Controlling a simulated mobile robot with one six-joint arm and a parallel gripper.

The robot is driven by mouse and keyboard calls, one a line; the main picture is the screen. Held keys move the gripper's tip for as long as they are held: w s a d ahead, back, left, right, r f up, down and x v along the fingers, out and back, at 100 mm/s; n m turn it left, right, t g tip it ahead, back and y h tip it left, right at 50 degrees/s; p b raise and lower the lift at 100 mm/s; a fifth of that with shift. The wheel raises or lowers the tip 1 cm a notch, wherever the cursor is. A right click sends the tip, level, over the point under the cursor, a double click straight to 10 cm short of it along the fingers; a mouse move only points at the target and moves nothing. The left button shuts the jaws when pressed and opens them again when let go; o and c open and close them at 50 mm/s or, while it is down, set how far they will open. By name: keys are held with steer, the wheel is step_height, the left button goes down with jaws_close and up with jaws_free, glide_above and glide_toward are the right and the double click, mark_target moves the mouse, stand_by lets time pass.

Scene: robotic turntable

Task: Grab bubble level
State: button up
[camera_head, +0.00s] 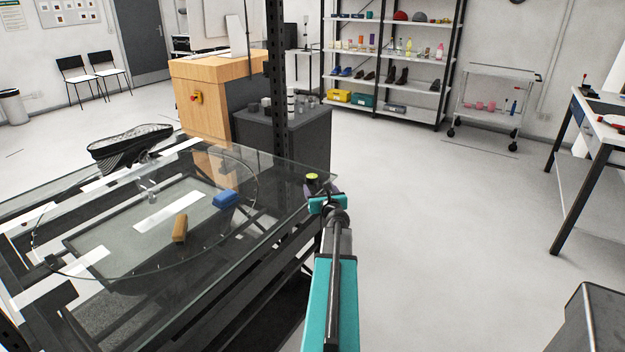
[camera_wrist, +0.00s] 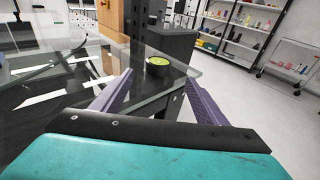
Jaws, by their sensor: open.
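The bubble level (camera_head: 312,177) is a small round black disc with a yellow-green face. It lies at the right corner of the glass table. In the wrist view the bubble level (camera_wrist: 158,65) appears ahead of and between my gripper's fingers. My gripper (camera_wrist: 158,88) is open, with its two purple fingers spread apart and nothing between them. In the head view my gripper (camera_head: 322,190) is at the table corner, just in front of the bubble level, and its fingers are partly hidden by the wrist.
A dark upright post (camera_head: 276,90) stands left of my gripper. A grey cabinet (camera_head: 300,135) stands behind.

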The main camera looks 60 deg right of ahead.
mark_target(313, 178)
steer(key=shift+x, duration=2.15)
steer(key=shift+p+x, duration=0.75)
steer(key=shift+x, duration=1.85)
steer(key=shift+w+a, duration=0.1)
steer(key=shift+a, duration=0.05)
steer(key=shift+c, duration=0.3)
steer(key=c, duration=1.1)
steer(key=shift+r, duration=0.1)
steer(key=shift+c, duration=0.2)
steer(key=shift+r, duration=0.7)
step_height(313, 178, up, 2)
steer(key=shift+p, duration=0.45)
steer(key=s+b+v, duration=0.1)
steer(key=v, duration=0.7)
steer(key=s+d+f+b+v, duration=0.1)
steer(key=v, duration=0.6)
steer(key=shift+s, duration=0.25)
